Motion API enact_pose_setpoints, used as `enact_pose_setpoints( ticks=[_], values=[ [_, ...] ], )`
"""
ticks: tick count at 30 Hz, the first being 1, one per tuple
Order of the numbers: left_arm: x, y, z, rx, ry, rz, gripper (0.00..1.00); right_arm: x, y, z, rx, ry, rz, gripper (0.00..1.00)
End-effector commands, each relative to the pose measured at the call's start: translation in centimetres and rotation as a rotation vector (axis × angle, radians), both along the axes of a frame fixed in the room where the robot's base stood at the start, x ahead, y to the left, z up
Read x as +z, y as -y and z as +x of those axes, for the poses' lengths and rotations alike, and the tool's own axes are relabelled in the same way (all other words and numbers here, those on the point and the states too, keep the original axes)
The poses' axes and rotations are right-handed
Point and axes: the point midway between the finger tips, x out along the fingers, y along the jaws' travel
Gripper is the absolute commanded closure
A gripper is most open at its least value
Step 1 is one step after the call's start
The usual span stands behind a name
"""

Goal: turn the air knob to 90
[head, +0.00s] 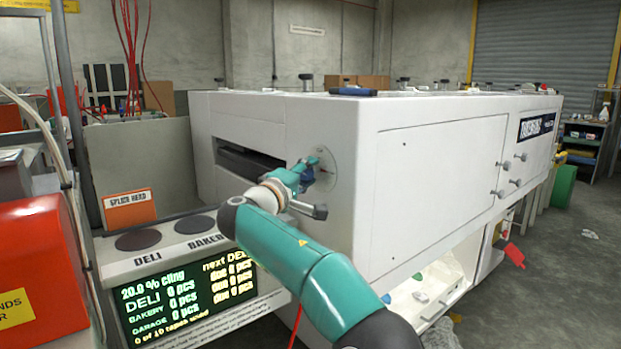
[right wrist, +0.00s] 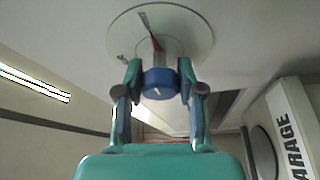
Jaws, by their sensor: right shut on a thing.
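The air knob (right wrist: 158,84) is a blue round knob with a small white mark, standing out from a pale round dial (right wrist: 192,38). A red pointer (right wrist: 156,45) leans slightly left of straight up in the right wrist view; a grey mark lies beyond its tip. No dial numbers are readable. The dial (head: 324,162) also shows on the end of the white machine in the head view. My right gripper (head: 306,172) is at the dial, its fingers on either side of the knob, shut on it. My left gripper is out of view.
The white machine (head: 440,165) fills the middle, with a dark slot (head: 245,162) left of the dial. A green-lettered display (head: 185,295) reads 20.0 % cling, below round DELI and BAKERY pads (head: 138,240). A red box (head: 38,270) stands at the left.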

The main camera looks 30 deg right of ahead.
Motion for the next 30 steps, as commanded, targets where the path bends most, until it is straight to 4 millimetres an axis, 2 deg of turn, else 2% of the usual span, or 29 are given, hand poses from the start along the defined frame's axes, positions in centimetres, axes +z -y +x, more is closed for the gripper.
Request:
enact_pose_setpoints(
  ticks=[1, 8, 9, 13, 14, 24, 30],
  values=[
    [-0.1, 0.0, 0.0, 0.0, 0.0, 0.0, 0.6, -0.7, -0.2, 0.2, 0.001, -0.009, 0.009, 0.97],
    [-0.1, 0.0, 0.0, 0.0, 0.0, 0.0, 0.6, -0.7, -0.2, 0.2, 0.001, -0.01, 0.008, 0.97],
    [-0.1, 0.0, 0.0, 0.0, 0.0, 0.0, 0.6, -0.7, -0.2, 0.2, 0.001, -0.01, 0.008, 0.61],
    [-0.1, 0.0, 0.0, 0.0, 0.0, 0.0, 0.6, -0.7, -0.1, 0.2, 0.002, -0.009, 0.006, 0.39],
    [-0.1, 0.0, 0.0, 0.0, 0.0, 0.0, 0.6, -0.6, -0.1, 0.2, 0.002, -0.009, 0.006, 0.36],
    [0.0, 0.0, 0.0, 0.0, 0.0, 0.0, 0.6, -0.3, -0.1, 0.0, 0.001, -0.004, 0.003, 0.36],
    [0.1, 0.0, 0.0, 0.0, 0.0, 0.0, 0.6, -0.4, -1.8, -0.7, 0.003, -0.004, 0.004, 0.36]
  ],
)
